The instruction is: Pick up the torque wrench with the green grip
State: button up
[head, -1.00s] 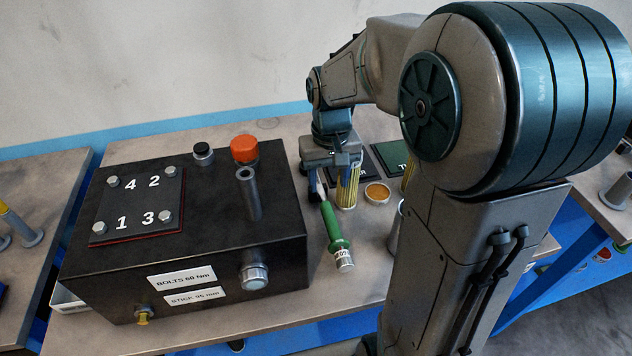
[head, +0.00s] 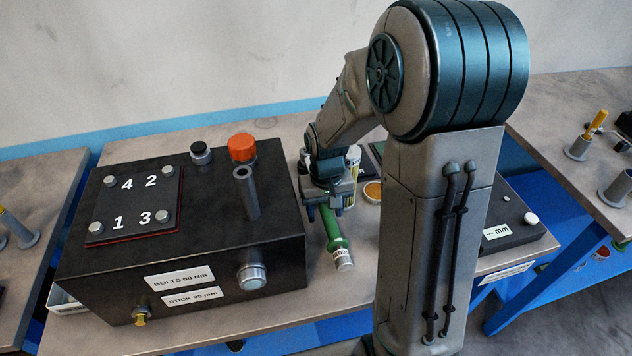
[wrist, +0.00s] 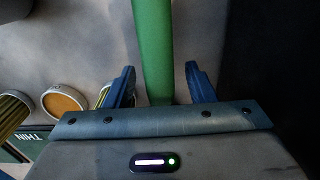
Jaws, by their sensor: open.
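The torque wrench with the green grip (head: 334,232) lies on the bench just right of the black box, its silver labelled end toward the front. Its far part is hidden behind my gripper in the head view. My gripper (head: 325,212) is over the wrench, pointing down. In the wrist view my gripper (wrist: 158,84) is open, with one blue finger on each side of the green grip (wrist: 154,45). The grip runs between the fingers and neither finger visibly touches it. I cannot tell the exact height of the fingertips above it.
The black box (head: 215,240) with numbered bolts stands close on the left, with an orange cap (head: 242,148) on top. A small tin (head: 373,191) and a canister of yellow sticks (head: 353,160) stand behind and right. Bare bench lies in front of the wrench.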

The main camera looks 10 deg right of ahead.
grip_shut()
jog(key=shift+r, duration=0.1)
jog(key=shift+w, duration=0.1)
